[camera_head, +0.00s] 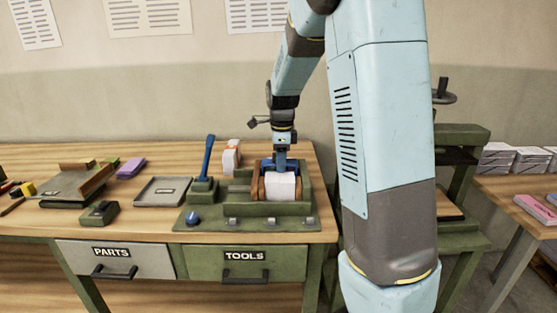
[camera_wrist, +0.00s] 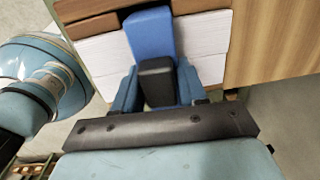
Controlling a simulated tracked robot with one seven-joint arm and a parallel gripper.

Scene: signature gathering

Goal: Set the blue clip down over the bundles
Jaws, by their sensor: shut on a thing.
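A blue clip (camera_wrist: 151,35) shows in the wrist view as a blue bar lying along the middle of the white paper bundles (camera_wrist: 103,52). White bundle edges show on both sides of it. My gripper (camera_wrist: 155,85) is shut at the clip's near end, with a dark block between its fingers. In the head view my gripper (camera_head: 281,163) points down right over the white bundles (camera_head: 281,188), which sit in a green fixture (camera_head: 225,213) between brown side pieces. I cannot tell whether the clip presses on the bundles; its underside is hidden.
The fixture has a blue lever (camera_head: 208,155) and a blue knob (camera_head: 193,217). An orange-banded white bundle (camera_head: 231,157) stands behind it. A grey tray (camera_head: 161,191), a purple block (camera_head: 131,168) and a green stapler-like box (camera_head: 99,213) lie to the left. A green press (camera_head: 460,180) stands at right.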

